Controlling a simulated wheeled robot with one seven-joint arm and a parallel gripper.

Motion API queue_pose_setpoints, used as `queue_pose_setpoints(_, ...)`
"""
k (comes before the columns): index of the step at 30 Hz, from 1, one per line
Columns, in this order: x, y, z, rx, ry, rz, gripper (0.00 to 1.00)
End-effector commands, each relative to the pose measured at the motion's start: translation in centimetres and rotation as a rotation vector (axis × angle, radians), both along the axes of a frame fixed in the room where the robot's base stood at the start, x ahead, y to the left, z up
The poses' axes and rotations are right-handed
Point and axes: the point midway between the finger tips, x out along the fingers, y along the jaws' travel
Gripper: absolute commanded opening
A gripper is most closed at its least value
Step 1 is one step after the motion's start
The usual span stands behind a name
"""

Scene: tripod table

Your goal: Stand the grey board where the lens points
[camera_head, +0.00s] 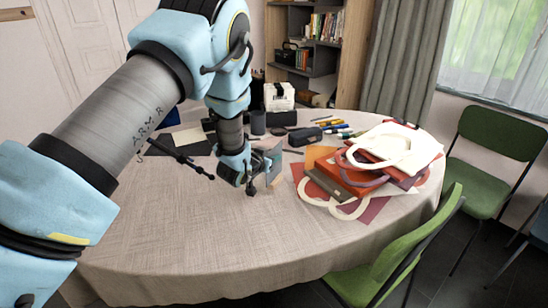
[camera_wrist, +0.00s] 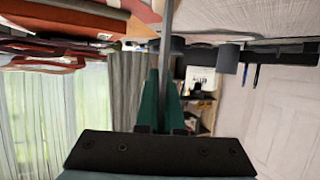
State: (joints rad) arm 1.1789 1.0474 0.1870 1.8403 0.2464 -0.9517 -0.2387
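My gripper (camera_head: 252,182) is low over the middle of the table, left of the pile of bags. In the wrist view its two green fingers (camera_wrist: 162,100) close on a thin grey board (camera_wrist: 166,45), seen edge-on. In the head view the grey board (camera_head: 275,160) stands roughly upright beside the fingers, partly hidden by them. I cannot tell whether its lower edge touches the table. A black tripod-like piece (camera_head: 182,157) with thin legs is on the table to the left, partly behind my arm. I cannot make out the lens or its direction.
Bags and folders (camera_head: 375,165) crowd the table's right side. Markers (camera_head: 335,128), a dark case (camera_head: 305,136), a dark cup (camera_head: 258,123) and a white box (camera_head: 279,97) stand behind. The table's front (camera_head: 230,245) is clear. Green chairs (camera_head: 395,260) stand at the right.

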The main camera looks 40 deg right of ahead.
Motion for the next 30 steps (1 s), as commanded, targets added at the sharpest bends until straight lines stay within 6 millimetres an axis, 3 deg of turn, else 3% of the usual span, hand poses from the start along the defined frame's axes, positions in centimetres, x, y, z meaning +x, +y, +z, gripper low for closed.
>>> queue_pose_setpoints(25, 0.0, 0.0, -1.3, 0.0, 0.0, 0.0, 0.0)
queue_pose_setpoints(26, 0.0, 0.0, -1.1, 0.0, 0.0, 0.0, 0.08)
queue_pose_setpoints(30, 0.0, 0.0, -1.1, 0.0, 0.0, 0.0, 0.24)
